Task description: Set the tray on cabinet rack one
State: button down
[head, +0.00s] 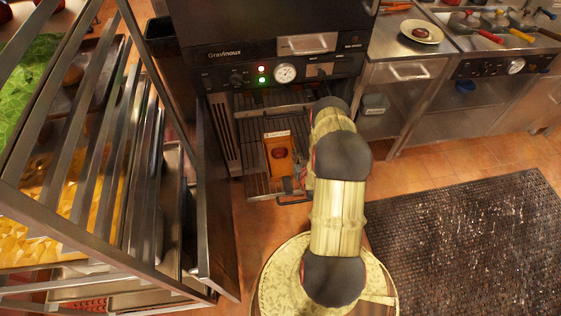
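A small orange-brown tray (279,146) holding a round dark red piece, probably meat, sits on a slatted metal rack (256,183). This rack is at the low opening of the black cabinet (230,62) marked "Gravinoux". Another rack level (250,113) shows above it. The frame does not show which rack is number one. My arm reaches over the cabinet front and bends back down. My gripper (291,186) seems to be the small dark part at the tray's near right corner, partly hidden by my arm. I cannot tell whether its fingers touch the tray or how far apart they are.
The cabinet's dark door (214,205) stands open on the left, close to a metal trolley (98,190) with food trays. A steel counter (392,70) with a plate (421,32) is at right. A black floor mat (465,245) lies at lower right.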

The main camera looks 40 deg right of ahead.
aim_at(288, 152)
jog(key=w, duration=0.1)
jog(key=w+a+f+b, duration=0.1)
jog(key=w+f, duration=0.1)
jog(key=w, duration=0.1)
jog(key=shift+w+a, duration=0.1)
jog(key=shift+a, duration=0.1)
jog(key=w+f+b, duration=0.2)
jog(key=f, duration=0.1)
jog(key=w+a+f+b, duration=0.1)
jog(key=w+f, duration=0.1)
jog(key=shift+a, duration=0.1)
jog(key=shift+w+f+b, duration=0.2)
jog(key=shift+f+b, duration=0.55)
jog(key=shift+f, duration=1.05)
jog(key=shift+a+f, duration=0.1)
jog(key=shift+f, duration=0.1)
jog(key=c, duration=2.1)
grip_release()
jog(key=shift+o, duration=0.3)
